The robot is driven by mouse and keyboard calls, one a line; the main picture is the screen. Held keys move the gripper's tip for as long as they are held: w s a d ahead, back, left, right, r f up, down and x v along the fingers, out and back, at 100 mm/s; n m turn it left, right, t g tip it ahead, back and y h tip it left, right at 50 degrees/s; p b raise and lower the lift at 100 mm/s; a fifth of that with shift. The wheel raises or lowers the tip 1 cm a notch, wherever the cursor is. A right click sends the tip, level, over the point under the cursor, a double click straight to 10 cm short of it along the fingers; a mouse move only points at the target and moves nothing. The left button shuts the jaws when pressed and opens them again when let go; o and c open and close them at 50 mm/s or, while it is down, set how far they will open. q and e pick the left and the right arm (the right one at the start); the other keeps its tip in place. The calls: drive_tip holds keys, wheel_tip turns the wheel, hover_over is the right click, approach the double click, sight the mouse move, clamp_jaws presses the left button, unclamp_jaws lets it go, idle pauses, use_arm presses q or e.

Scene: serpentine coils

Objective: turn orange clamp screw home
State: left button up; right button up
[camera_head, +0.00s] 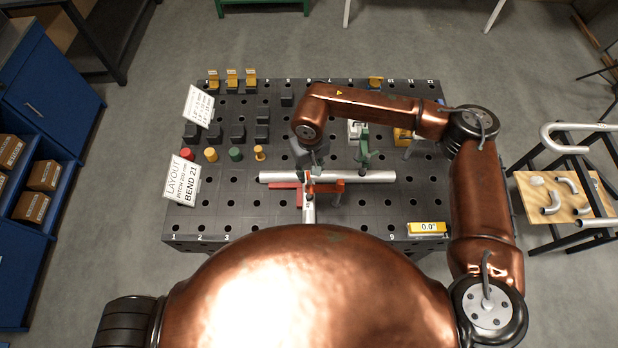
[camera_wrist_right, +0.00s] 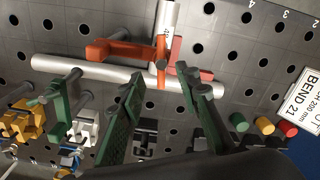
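The orange clamp (camera_head: 328,188) sits on the perforated table where a long silver tube (camera_head: 370,177) meets a shorter tube (camera_head: 309,212). In the right wrist view the orange clamp (camera_wrist_right: 112,48) reaches over the long tube, and its upright orange part lies beyond my fingertips. My right gripper (camera_head: 311,172) points down over the clamp. In the wrist view its two green-padded fingers (camera_wrist_right: 159,76) are apart, with nothing held between them. Whether they touch the screw cannot be told. My left gripper is out of view.
A green clamp (camera_head: 364,150) stands close behind the long tube. A red block (camera_head: 284,185) lies beside the joint. Several coloured pegs (camera_head: 235,154) and a layout card (camera_head: 182,181) are at the left. A yellow angle readout (camera_head: 428,228) shows 0.0° at the front right.

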sight(310, 182)
drive_tip(key=shift+f+p, duration=0.6)
drive_tip(key=shift+f, duration=1.95)
drive_tip(key=shift+s, duration=0.1)
drive_tip(key=shift+c, duration=0.7)
clamp_jaws()
